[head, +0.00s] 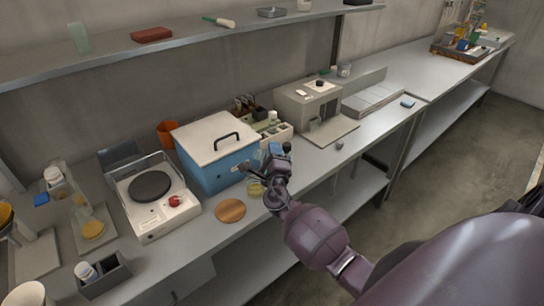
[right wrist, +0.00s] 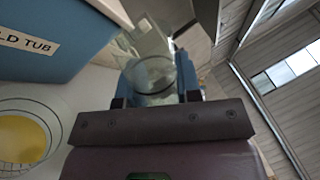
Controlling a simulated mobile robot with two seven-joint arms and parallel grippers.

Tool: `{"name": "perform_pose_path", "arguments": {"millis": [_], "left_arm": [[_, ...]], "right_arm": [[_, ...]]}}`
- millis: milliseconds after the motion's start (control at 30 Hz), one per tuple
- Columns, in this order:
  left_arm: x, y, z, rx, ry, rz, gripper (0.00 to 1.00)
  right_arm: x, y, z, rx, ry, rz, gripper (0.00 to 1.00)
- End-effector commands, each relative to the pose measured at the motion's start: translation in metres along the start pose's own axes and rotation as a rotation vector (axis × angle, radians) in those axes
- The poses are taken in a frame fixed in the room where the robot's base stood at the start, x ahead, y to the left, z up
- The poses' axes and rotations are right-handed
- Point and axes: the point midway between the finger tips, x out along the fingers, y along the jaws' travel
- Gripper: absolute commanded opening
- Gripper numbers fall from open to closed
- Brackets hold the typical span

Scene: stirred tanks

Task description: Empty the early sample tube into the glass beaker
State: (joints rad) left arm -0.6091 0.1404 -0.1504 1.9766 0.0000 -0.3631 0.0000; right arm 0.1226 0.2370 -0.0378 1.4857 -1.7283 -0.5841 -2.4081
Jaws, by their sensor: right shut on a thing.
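My right gripper (head: 264,168) is over the bench edge, just in front of the blue box. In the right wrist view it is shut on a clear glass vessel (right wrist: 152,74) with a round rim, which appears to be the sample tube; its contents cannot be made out. A glass beaker (head: 255,188) with yellow liquid stands on the bench below and beside the gripper. It also shows at the lower left of the right wrist view (right wrist: 22,138), apart from the held glass. My left gripper is not in view.
The blue lidded box (head: 215,155) stands close behind the gripper. A round wooden disc (head: 230,211) lies left of the beaker, and a white hotplate (head: 152,196) stands further left. A rack (head: 270,129) and a grey instrument (head: 309,105) stand behind to the right.

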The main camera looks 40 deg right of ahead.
Motion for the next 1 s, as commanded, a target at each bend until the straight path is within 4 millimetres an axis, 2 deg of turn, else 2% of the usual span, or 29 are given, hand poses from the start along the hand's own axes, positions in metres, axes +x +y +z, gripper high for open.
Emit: {"name": "perform_pose_path", "arguments": {"millis": [400, 600, 767, 1000], "left_arm": [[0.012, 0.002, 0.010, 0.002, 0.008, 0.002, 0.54], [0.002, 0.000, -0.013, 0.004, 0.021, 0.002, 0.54], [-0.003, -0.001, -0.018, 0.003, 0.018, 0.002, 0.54], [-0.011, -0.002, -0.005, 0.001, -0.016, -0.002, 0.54]], "right_arm": [[0.003, -0.015, 0.024, 0.646, 0.173, -0.001, 0.07], [0.007, -0.024, 0.040, 0.879, 0.235, 0.000, 0.07], [0.007, -0.025, 0.048, 1.026, 0.275, 0.001, 0.07], [0.007, -0.025, 0.053, 1.128, 0.303, 0.000, 0.07]]}}
